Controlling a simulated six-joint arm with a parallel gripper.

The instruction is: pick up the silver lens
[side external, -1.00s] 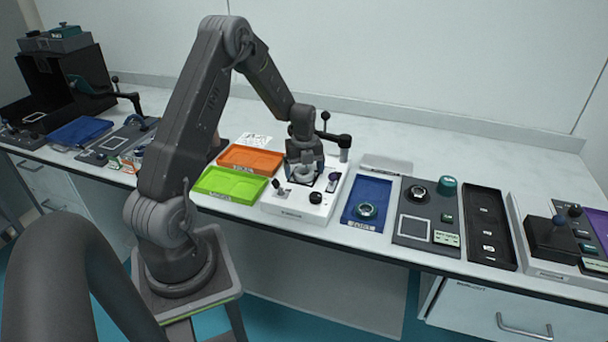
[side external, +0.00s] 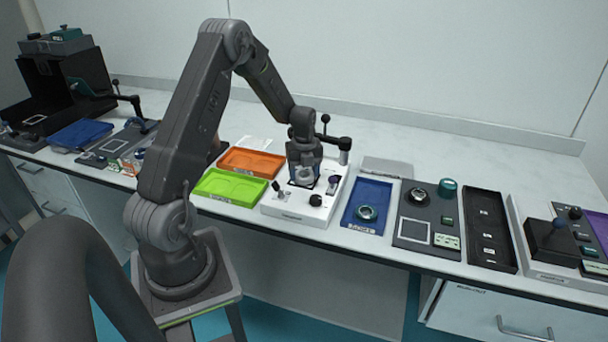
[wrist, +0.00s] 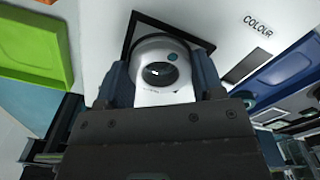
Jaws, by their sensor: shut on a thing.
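My gripper (wrist: 162,82) is shut on the silver lens (wrist: 158,97), with one dark finger on each side of it. The lens is a short silver cylinder with a dark glassy centre and a small teal dot on its rim. It is over a black-edged square on a white panel. I cannot tell whether it still touches the panel. In the side view my gripper (side external: 304,174) is low over the white station (side external: 290,212), and the lens is mostly hidden there.
A green tray (side external: 222,199) and an orange tray (side external: 282,157) lie to the left. A blue tray (side external: 379,192) to the right holds a round metallic ring (side external: 367,213). A dark post with an arm (side external: 326,130) stands close behind my gripper. Small knobs (side external: 316,200) stand on the station's front.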

